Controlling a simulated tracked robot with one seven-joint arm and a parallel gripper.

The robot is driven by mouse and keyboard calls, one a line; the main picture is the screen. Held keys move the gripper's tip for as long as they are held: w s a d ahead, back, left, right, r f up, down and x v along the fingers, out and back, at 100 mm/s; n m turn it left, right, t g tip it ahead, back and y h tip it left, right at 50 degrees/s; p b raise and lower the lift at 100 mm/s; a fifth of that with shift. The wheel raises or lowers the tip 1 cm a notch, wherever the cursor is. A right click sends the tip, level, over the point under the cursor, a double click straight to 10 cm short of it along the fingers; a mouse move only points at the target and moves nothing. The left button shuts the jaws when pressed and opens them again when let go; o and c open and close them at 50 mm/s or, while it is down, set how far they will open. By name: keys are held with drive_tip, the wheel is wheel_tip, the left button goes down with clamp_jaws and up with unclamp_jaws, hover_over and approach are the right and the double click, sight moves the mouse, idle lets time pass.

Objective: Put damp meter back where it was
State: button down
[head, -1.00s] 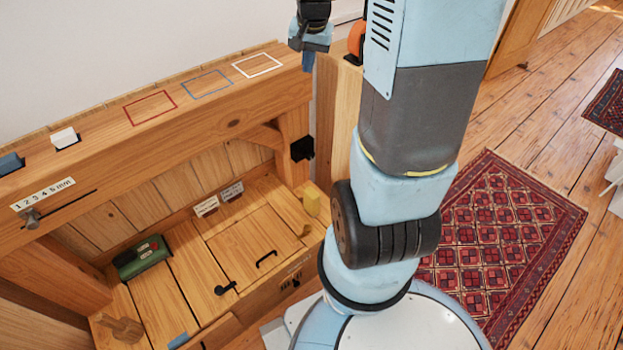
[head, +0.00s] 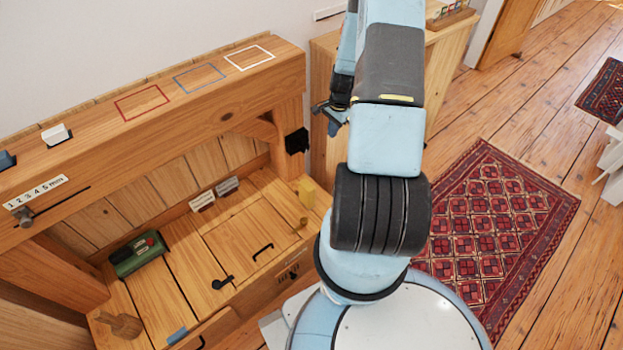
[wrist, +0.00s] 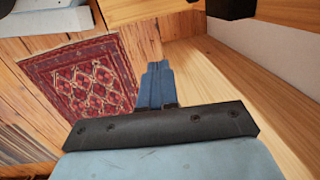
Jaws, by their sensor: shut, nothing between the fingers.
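I cannot tell for sure which thing is the damp meter. A green boxy device (head: 137,254) with a dark top and a small red spot lies at the left of the low wooden bench (head: 190,285); it may be the meter. My gripper (head: 333,122) is up beside the right end of the timber beam (head: 215,105), well away from the green device. In the wrist view its blue fingers (wrist: 156,86) are together with nothing between them. Red (head: 141,102), blue (head: 198,78) and white (head: 249,57) outlined rectangles on the beam top are empty.
A white block (head: 56,134) and a blue block (head: 7,160) sit on the beam's left part. A wooden cabinet (head: 450,60) is behind my arm. The patterned rug (head: 500,230) lies on open floor.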

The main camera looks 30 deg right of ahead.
drive_tip(key=s+d+f+m+y, duration=0.1)
drive_tip(key=s+f+m, duration=0.15)
drive_tip(key=f, duration=0.55)
drive_tip(key=s+f+m, duration=0.1)
drive_tip(key=s+f, duration=0.2)
drive_tip(key=f, duration=0.4)
approach(311, 185)
drive_tip(key=shift+g, duration=0.3)
drive_tip(key=f, duration=0.3)
drive_tip(key=w+a+f, duration=0.1)
drive_tip(key=f, duration=0.1)
drive_tip(key=shift+f, duration=0.35)
drive_tip(key=shift+a+f, duration=0.15)
drive_tip(key=shift+f, duration=0.6)
drive_tip(key=shift+s, duration=0.15)
